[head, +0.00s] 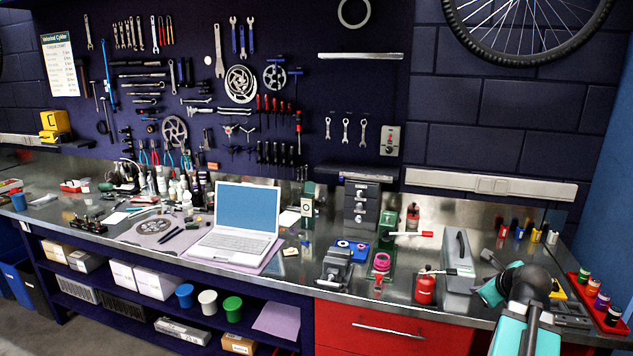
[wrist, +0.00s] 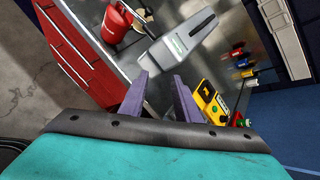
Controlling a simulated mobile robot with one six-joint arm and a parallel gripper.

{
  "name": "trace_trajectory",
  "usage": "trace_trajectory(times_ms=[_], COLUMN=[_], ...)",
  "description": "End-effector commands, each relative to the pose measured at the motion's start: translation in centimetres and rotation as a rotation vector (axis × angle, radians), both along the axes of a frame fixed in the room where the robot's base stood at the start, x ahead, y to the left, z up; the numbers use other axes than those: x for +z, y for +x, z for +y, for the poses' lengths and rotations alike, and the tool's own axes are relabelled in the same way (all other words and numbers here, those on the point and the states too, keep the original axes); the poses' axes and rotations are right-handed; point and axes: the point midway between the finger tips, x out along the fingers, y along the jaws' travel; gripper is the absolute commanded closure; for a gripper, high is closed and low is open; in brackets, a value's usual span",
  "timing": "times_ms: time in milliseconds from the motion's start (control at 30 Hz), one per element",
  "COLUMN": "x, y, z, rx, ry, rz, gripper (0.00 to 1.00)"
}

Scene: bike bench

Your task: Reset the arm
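My gripper (wrist: 160,84) shows in the wrist view with its two purple-grey fingers apart and nothing visible between them. The fingers point towards the steel bench top, with a grey case (wrist: 182,44) beyond the tips and a yellow device (wrist: 210,103) to the right of the right finger. In the head view my teal and black arm reaches over the front right of the bench, right of the same grey case (head: 458,270). The fingers cannot be made out clearly there. I cannot tell how far the fingertips are from the bench.
A red can (head: 425,289) stands left of the grey case. A red tray (head: 597,306) with several small pots lies at the bench's right end. A vise (head: 334,268) and a laptop (head: 240,222) stand farther left. Red drawers (head: 375,332) are below the bench.

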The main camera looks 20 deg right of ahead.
Motion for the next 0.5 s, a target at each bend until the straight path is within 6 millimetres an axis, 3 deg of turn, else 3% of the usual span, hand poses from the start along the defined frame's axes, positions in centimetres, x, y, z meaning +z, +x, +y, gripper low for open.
trace_trajectory(times_ms=[33,100,500], x=[-2.6,-5.4,-19.6], y=[0.9,1.9,5.3], z=[1.3,3.0,12.7], rx=[0.049,0.120,0.523], ry=[-0.008,-0.026,-0.127], rz=[0.038,0.089,0.333], gripper=[0.71,0.71,0.71])
